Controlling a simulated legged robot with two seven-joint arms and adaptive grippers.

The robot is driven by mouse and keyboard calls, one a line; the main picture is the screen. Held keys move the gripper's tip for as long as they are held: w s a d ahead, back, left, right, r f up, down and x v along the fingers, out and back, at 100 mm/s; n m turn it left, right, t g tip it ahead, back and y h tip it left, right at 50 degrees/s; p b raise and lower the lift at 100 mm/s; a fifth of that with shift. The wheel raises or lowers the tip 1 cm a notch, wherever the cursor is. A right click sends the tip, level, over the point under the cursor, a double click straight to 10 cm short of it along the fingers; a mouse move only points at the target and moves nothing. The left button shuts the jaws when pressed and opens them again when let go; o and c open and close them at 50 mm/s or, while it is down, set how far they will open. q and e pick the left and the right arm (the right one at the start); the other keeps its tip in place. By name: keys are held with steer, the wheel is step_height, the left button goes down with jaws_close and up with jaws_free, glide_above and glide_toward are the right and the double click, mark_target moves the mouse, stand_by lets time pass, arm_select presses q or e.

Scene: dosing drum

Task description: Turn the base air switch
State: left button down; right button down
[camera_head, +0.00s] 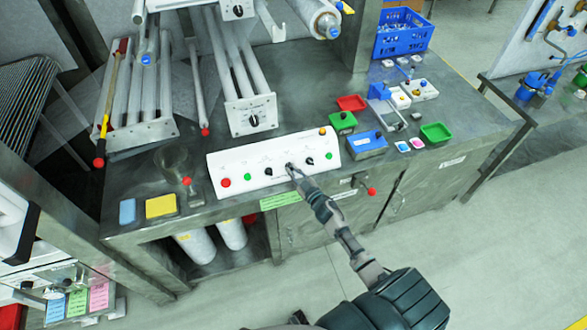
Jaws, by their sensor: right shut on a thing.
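A white control panel (232,170) lies on the steel bench, with a red button, green buttons and black knobs along its face. One black knob (268,171) left of centre and another black knob (310,160) right of centre are uncovered. My right gripper (291,167) is at the middle of the panel, shut on a knob between these two. The fingers mostly hide that knob, so its turned position cannot be told. The labels are too small to read, so I cannot tell which is the base air switch. My left gripper is not in view.
A red-tipped lever (186,182) stands left of the panel, near blue and yellow sponges (160,206). Green, blue and red small boxes (368,143) sit to the right. White roller units (250,113) stand behind. A red-tipped handle (371,191) sticks out below the bench edge.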

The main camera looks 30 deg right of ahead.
steer(key=shift+w+d+r+n+y+p, duration=0.15)
steer(key=shift+r+n+y+p, duration=0.2)
steer(key=shift+n+y, duration=0.2)
steer(key=c, duration=1.3)
jaws_free()
steer(key=shift+f, duration=0.1)
steer(key=shift+o, duration=0.4)
steer(key=shift+f, duration=0.4)
steer(key=s+d, duration=0.1)
steer(key=s, duration=1.1)
